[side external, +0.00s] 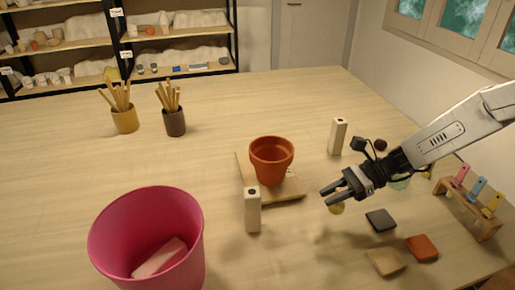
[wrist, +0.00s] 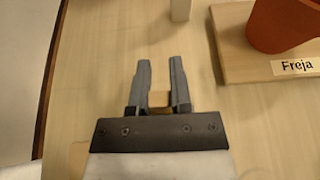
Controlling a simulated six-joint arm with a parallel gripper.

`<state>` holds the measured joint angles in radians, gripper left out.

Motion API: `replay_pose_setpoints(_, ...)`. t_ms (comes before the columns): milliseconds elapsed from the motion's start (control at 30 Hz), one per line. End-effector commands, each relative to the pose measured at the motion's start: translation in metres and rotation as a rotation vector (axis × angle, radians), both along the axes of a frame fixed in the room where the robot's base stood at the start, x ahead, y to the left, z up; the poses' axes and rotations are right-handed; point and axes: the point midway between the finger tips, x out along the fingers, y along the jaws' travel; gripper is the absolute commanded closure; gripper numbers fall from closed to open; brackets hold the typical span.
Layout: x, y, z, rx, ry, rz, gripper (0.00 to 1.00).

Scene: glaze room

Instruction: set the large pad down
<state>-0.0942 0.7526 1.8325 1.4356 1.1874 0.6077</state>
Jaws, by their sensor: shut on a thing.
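My gripper (side external: 330,192) is shut just above the table, to the right of the terracotta pot. It also shows in the wrist view (wrist: 159,80). A small tan block (wrist: 159,99) is pinched between the fingers; I take it as part of the large pad. In the side view a yellowish rounded piece (side external: 336,208) shows just below the fingers. The fingers and the wrist hide most of it, so its full size cannot be told. Whether it touches the table is unclear.
The terracotta pot (side external: 271,160) stands on a wooden board (side external: 290,190) labelled Freja, with cream posts (side external: 252,210) (side external: 338,136) nearby. Grey (side external: 380,220), orange (side external: 421,247) and beige (side external: 386,263) tiles lie at front right. A tool rack (side external: 468,210) and pink bin (side external: 110,222) flank the area.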

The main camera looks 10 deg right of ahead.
Motion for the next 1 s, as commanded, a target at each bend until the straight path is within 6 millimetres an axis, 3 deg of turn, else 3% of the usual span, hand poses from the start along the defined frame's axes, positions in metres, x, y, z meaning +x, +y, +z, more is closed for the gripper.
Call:
replay_pose_setpoints(200, 0.011, 0.005, -0.015, 0.0, 0.0, 0.001, 1.0)
replay_pose_setpoints(567, 0.015, 0.006, -0.019, 0.0, -0.001, 0.001, 1.0)
replay_pose_setpoints(1000, 0.018, 0.007, -0.053, -0.001, 0.0, 0.0, 1.0)
